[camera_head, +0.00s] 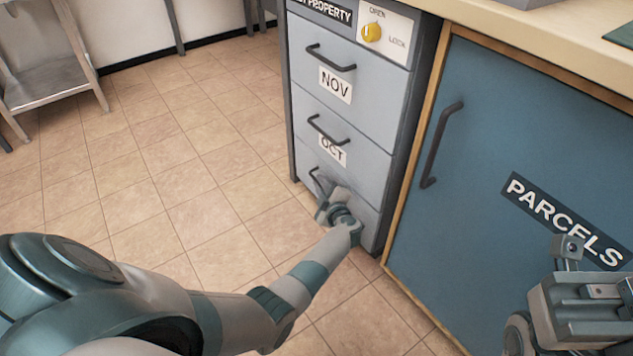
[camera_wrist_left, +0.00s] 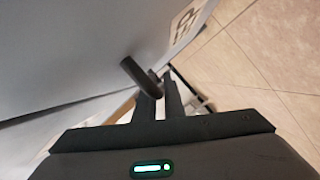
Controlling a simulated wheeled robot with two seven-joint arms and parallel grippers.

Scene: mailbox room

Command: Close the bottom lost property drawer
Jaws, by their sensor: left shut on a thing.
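The grey lost property cabinet (camera_head: 398,105) has three stacked drawers. The bottom drawer (camera_head: 369,213) is partly hidden behind my left arm and hand. Its front looks roughly in line with the drawers above; I cannot tell whether a small gap remains. My left gripper (camera_head: 325,200) is at the bottom drawer's dark handle (camera_head: 315,181). In the left wrist view, the gripper (camera_wrist_left: 160,88) is shut on this handle (camera_wrist_left: 138,75), close to the grey drawer front (camera_wrist_left: 75,60). My right gripper (camera_head: 590,305) is at the lower right, in front of the parcels door, its fingertips unclear.
The NOV drawer (camera_head: 375,90) and OCT drawer (camera_head: 365,150) above look shut. A yellow knob (camera_head: 372,32) sits at the top. The blue parcels door (camera_head: 500,130) stands to the right. Tiled floor (camera_head: 170,170) is clear left; a metal shelf (camera_head: 45,80) stands far left.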

